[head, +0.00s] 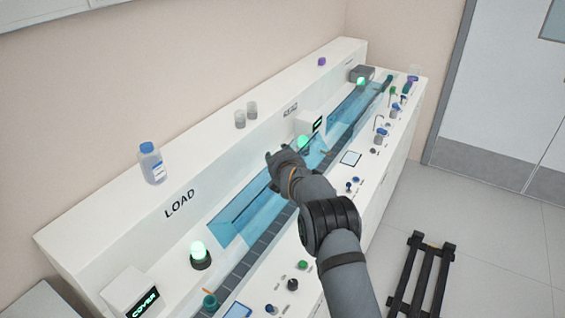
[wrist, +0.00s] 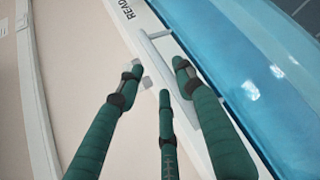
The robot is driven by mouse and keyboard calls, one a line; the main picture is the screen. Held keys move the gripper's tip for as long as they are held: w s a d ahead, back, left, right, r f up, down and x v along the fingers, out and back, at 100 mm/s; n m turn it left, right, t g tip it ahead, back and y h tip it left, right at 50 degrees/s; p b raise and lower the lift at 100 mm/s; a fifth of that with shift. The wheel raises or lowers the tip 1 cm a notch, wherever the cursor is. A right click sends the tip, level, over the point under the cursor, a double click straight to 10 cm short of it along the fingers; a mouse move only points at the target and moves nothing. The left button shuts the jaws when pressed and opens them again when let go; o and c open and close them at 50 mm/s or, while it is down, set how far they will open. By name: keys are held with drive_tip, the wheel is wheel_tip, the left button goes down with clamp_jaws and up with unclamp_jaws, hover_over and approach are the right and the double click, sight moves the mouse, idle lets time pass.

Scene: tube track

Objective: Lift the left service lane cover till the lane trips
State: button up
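The left service lane cover (head: 250,207) is a clear blue panel beneath the LOAD label in the head view, and it appears closed over the lane. My gripper (head: 274,163) is above the far end of this cover, partly hiding it. In the wrist view, my gripper (wrist: 160,80) has its three dark green fingers spread apart with nothing held between them. A pale bar, seemingly a handle (wrist: 157,36), lies just beyond the fingertips beside a blue cover (wrist: 235,55). I cannot tell whether any finger touches it.
A second blue cover (head: 352,108) lies beyond the READ housing. A blue-capped bottle (head: 151,164) and small cups (head: 251,109) stand on the back ledge. Tubes and knobs line the front edge.

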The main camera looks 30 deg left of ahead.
drive_tip(key=v, duration=1.1)
drive_tip(key=shift+s, duration=0.15)
drive_tip(key=shift+r, duration=0.1)
drive_tip(key=shift+x, duration=6.05)
drive_tip(key=shift+d, duration=0.1)
